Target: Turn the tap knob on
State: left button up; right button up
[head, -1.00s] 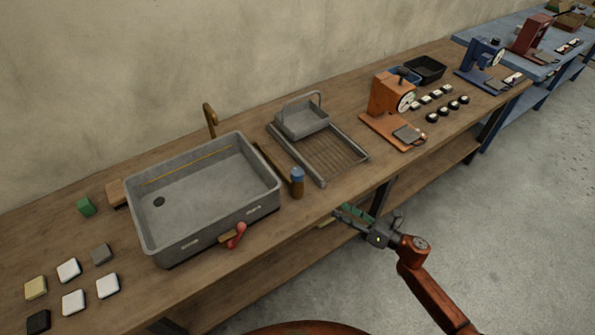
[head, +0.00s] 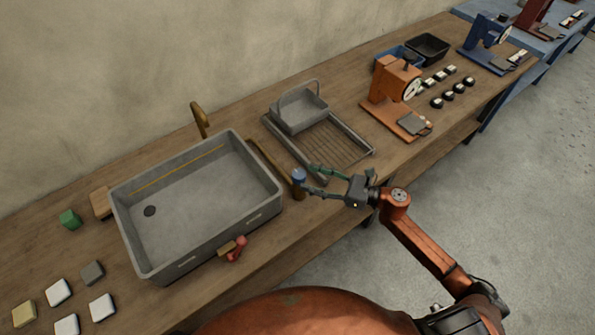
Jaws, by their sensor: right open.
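A grey sink basin (head: 262,190) stands on the wooden bench, with a brass tap spout (head: 200,120) behind it. A red handle (head: 236,249) on a small brass-coloured base sits at the basin's front wall; it looks like a knob. A brown post with a blue top (head: 298,176) stands upright at the basin's right side. My right gripper (head: 310,178) is open, its fingers pointing left at the blue top. Its fingertips are very close to that top; I cannot tell whether they touch. My left gripper is out of view.
A ribbed drainer tray (head: 350,142) with a grey caddy (head: 300,108) lies right of the basin. An orange machine (head: 392,90) stands further right. Bare bench (head: 275,240) shows in front.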

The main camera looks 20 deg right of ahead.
aim_at(299, 173)
jog(key=x, duration=0.3)
jog(key=shift+w+a, duration=0.45)
jog(key=shift+a, duration=0.05)
jog(key=shift+w+a+f, duration=0.1)
jog(key=shift+a, duration=0.1)
jog(key=c, duration=1.2)
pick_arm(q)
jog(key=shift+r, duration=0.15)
